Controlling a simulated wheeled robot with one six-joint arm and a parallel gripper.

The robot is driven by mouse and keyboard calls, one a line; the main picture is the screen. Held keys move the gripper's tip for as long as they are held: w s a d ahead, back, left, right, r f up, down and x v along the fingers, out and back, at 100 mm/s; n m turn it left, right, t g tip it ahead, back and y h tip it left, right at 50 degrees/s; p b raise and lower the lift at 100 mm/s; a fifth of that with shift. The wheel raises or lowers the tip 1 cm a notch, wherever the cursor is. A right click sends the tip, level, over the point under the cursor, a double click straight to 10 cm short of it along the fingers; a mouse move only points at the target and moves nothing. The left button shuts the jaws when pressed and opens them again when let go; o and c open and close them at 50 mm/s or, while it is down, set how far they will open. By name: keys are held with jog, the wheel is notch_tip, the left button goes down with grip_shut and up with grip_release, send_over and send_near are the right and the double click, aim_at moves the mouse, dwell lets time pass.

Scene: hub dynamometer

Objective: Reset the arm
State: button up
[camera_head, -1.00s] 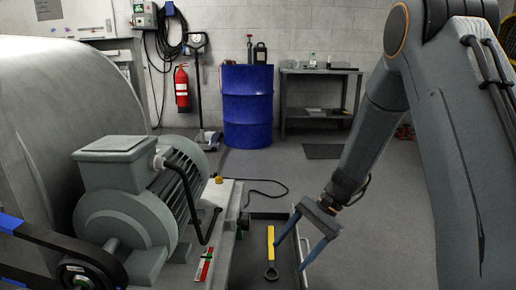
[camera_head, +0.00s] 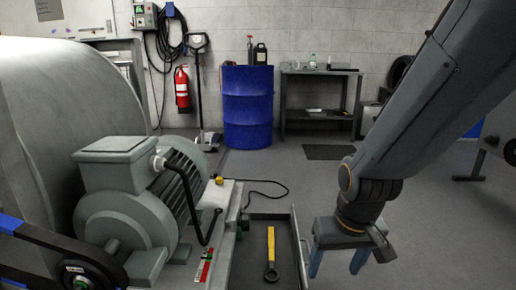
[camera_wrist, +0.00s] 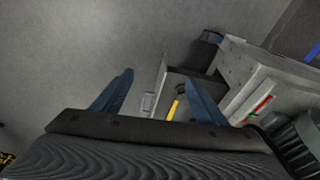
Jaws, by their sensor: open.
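My gripper (camera_head: 338,262) is at the lower right of the head view, pointing down to the right of an open drawer (camera_head: 284,226). Its two blue fingers are spread apart with nothing between them. In the wrist view the gripper (camera_wrist: 160,92) also shows open and empty, with grey floor beyond. A wrench with a yellow handle (camera_head: 271,246) lies in the drawer, apart from the fingers. In the wrist view the yellow handle (camera_wrist: 175,104) shows beside the right finger, farther off.
A grey motor (camera_head: 140,205) and its bench with a red-and-green strip (camera_head: 203,267) stand at left. A blue drum (camera_head: 248,108), a fire extinguisher (camera_head: 182,88) and a side table (camera_head: 318,92) stand at the back. The floor (camera_head: 420,220) right of the drawer is mostly clear.

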jog(key=s+a+r+n+g+y, duration=0.1)
jog(key=s+a+r+n, duration=0.25)
jog(key=s+a, duration=0.5)
jog(key=s+a+r+n+g+y, duration=0.1)
jog(key=s+a+r+n+g, duration=0.1)
jog(key=s+a+r, duration=0.6)
jog(key=d+r+m+h+p, duration=0.1)
jog(key=d+r+m+p, duration=0.2)
jog(key=d+r+p, duration=0.6)
jog(key=w+d+r+m+h+p, duration=0.1)
jog(key=d+r+m+p, duration=0.2)
jog(key=d+r+p, duration=0.7)
notch_tip(320, 180, up, 6)
jog(key=p, duration=1.8)
jog(key=shift+f+p, duration=0.15)
jog(key=shift+p, duration=0.2)
